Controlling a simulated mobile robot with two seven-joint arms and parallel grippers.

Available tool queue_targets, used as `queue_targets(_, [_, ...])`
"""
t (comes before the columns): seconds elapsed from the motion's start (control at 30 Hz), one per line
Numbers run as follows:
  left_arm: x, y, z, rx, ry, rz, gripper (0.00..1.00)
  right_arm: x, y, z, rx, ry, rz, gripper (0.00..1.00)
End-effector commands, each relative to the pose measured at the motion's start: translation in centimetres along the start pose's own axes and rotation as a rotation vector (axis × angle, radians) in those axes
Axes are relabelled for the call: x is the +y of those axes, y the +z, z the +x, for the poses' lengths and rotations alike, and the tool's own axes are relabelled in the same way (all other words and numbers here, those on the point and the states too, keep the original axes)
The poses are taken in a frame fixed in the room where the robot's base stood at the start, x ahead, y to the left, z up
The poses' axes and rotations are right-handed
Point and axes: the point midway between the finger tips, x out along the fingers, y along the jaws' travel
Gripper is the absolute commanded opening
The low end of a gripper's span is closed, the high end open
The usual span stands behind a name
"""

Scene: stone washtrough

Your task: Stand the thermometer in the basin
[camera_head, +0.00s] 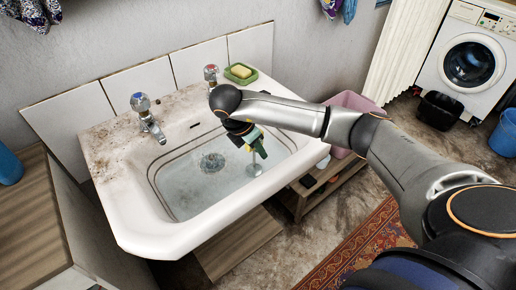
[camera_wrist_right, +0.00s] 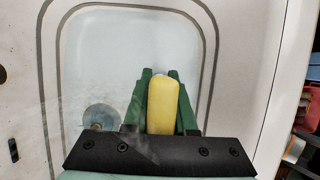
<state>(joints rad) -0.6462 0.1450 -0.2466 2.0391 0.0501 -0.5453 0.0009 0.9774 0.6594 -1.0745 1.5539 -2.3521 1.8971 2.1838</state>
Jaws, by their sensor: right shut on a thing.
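The white basin (camera_head: 222,218) is set in a worn washstand and holds clear water, with a round drain (camera_head: 212,162) in its floor. My right gripper (camera_head: 254,142) is over the right part of the basin, pointing down. In the wrist view its green fingers (camera_wrist_right: 163,108) are shut on a yellow piece (camera_wrist_right: 163,104), which I take to be the thermometer's upper end. A pale thin part (camera_head: 254,168) shows below the fingers in the head view, inside the basin. I cannot tell if its lower end touches the floor. My left gripper is not in view.
Two taps, left (camera_head: 147,118) and right (camera_head: 211,74), stand on the back ledge. A green soap dish (camera_head: 241,76) with yellow soap sits at the back right corner. A wooden shelf (camera_head: 322,186) and a pink tub (camera_head: 352,103) are right of the basin.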

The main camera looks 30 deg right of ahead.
Motion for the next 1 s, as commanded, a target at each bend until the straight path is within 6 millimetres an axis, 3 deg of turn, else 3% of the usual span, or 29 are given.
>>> queue_targets(0.13, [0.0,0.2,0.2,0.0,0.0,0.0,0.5,0.0,-0.1,0.2,0.0,0.001,0.0,0.0])
queue_targets(0.17, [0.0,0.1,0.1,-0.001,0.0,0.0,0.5,0.0,-0.1,0.1,0.001,0.0,0.0,0.28])
queue_targets(0.4, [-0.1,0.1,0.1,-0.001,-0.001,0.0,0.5,0.0,-0.1,0.1,0.001,0.0,-0.001,0.55])
queue_targets(0.73, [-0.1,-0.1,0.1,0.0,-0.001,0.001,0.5,0.0,-0.1,-0.4,0.002,0.002,-0.001,0.55])
queue_targets(0.87, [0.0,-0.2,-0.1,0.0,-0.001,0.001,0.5,0.1,-0.1,-2.3,0.003,0.004,-0.001,0.55])
queue_targets(1.0, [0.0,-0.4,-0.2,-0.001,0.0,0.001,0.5,0.1,0.0,-5.4,0.003,0.006,-0.001,0.55])
